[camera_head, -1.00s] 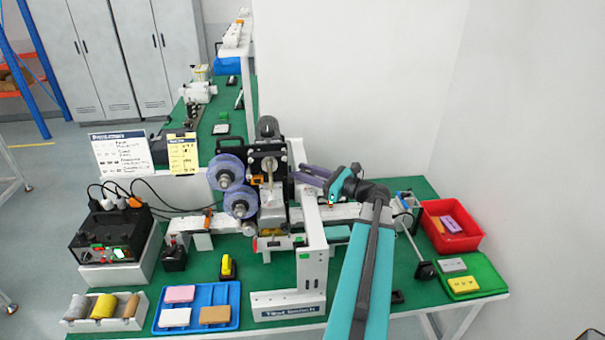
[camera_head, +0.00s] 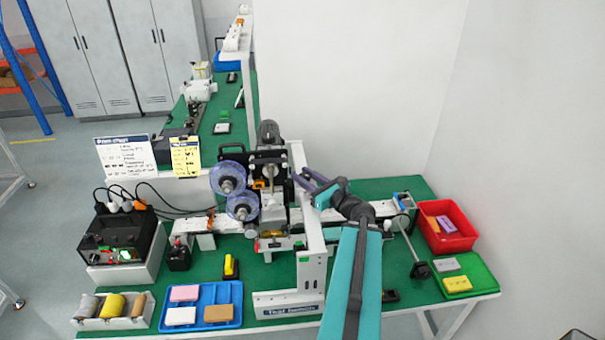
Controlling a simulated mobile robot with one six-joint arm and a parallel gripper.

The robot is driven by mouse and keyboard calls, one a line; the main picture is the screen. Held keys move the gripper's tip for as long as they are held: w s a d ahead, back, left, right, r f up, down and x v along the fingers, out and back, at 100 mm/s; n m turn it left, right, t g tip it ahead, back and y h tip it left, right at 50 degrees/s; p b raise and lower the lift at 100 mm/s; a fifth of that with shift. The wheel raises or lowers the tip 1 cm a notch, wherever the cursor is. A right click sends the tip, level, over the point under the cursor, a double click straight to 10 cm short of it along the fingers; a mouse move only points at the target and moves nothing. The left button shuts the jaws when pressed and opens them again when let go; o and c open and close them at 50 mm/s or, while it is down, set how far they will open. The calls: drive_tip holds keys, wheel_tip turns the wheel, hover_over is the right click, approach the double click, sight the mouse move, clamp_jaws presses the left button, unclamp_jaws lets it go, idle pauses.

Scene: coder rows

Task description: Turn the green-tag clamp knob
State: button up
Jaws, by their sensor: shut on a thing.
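The printing machine (camera_head: 268,172) stands in the middle of the green bench, with two clear blue-violet reels on its left side. My gripper (camera_head: 303,184), with purple fingers, reaches in from the right at the machine's upper right side, by the white upright. It is shut on a small part there. That part is hidden by the fingers and too small to make out; its place at the machine fits a clamp knob. A small green tag (camera_head: 303,258) shows on the front of the white upright, below my gripper. I cannot tell which knob it marks.
A red bin (camera_head: 468,243) and a green tray (camera_head: 484,291) are at the right. A blue tray (camera_head: 236,321) and a white roll holder (camera_head: 90,324) lie at the front left. A black control box (camera_head: 122,247) stands at the left. A white wall rises behind.

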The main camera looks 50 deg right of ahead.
idle(0.5)
drive_tip(key=o, duration=1)
drive_tip(key=shift+o, duration=0.2)
drive_tip(key=shift+s, duration=0.15)
